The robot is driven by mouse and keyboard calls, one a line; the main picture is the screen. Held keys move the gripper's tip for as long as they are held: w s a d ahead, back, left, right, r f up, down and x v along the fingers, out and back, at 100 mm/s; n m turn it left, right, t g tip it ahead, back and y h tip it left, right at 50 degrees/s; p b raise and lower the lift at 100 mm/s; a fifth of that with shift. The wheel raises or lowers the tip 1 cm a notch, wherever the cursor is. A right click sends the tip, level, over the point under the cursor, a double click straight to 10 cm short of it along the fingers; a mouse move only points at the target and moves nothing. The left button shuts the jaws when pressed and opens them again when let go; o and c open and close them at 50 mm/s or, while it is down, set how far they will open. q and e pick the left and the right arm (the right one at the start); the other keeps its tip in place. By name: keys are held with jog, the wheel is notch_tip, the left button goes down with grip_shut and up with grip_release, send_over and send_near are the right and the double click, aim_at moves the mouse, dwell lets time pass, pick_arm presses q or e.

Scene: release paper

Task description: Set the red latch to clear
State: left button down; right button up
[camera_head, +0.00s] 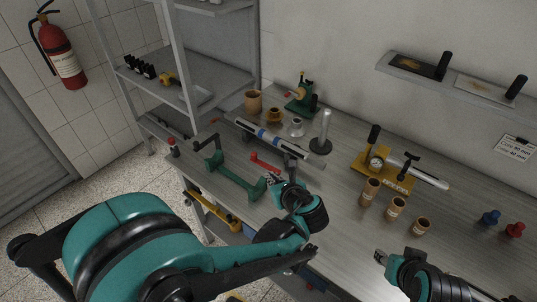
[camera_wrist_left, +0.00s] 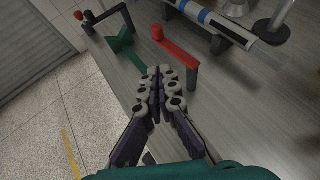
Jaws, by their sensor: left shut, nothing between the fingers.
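The red latch (camera_head: 265,163) is a red bar on the bench, beside a long grey device with a blue band. It also shows in the left wrist view (camera_wrist_left: 177,52), its upper end rounded and its lower end joined to a grey upright part. My left gripper (camera_head: 272,178) is just in front of the latch; its fingers also show in the left wrist view (camera_wrist_left: 160,72), closed together with nothing between them. The fingertips look close below the latch, but I cannot tell if they touch it. My right gripper (camera_head: 380,257) is at the lower right, over the bench's front; its finger opening is unclear.
A green bracket (camera_head: 236,181) stands left of the latch. The grey device (camera_head: 275,142) lies behind it.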

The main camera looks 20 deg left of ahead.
pick_arm(q)
jog(key=b, duration=0.4)
send_near(255, 158)
jog(key=x, duration=0.5)
jog(key=shift+f, duration=0.55)
jog(key=shift+w+a+r, duration=0.1)
jog(key=shift+w+a, duration=0.25)
jog(key=shift+w, duration=0.15)
